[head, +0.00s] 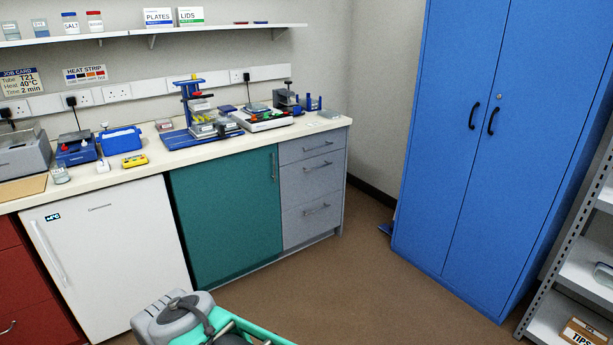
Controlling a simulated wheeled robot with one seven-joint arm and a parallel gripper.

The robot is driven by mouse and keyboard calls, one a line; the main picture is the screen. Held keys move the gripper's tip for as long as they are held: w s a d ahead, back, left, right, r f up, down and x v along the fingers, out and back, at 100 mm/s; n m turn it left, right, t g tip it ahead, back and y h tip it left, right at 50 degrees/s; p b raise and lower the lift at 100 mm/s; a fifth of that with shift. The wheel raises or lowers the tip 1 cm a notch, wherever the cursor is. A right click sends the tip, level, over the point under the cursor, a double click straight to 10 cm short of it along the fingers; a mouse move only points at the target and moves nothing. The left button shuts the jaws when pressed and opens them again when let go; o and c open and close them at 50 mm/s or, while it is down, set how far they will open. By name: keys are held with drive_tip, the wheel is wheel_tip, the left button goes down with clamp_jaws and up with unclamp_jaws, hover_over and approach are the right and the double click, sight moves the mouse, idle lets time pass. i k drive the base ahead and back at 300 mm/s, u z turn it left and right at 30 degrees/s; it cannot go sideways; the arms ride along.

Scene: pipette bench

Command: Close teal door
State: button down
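The teal door (226,218) is on the base cabinet under the worktop, between the white fridge and the grey drawers. It looks flush with the cabinet front, and I see no clear gap along its edges. Its upright handle (274,166) is near the top right corner of the door. Part of my own arm shows at the bottom of the head view, in front of and below the door. My gripper is not in view.
A white fridge (108,258) stands left of the door and grey drawers (312,190) stand right. The worktop (90,182) holds lab equipment. A tall blue cabinet (480,150) and metal shelving (575,270) are at the right. The brown floor (350,285) between is clear.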

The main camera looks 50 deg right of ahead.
sight(229, 206)
drive_tip(key=z, duration=1.35)
drive_tip(key=i, duration=1.05)
drive_tip(key=u, duration=0.4)
drive_tip(key=i, duration=0.85)
drive_tip(key=u, duration=0.8)
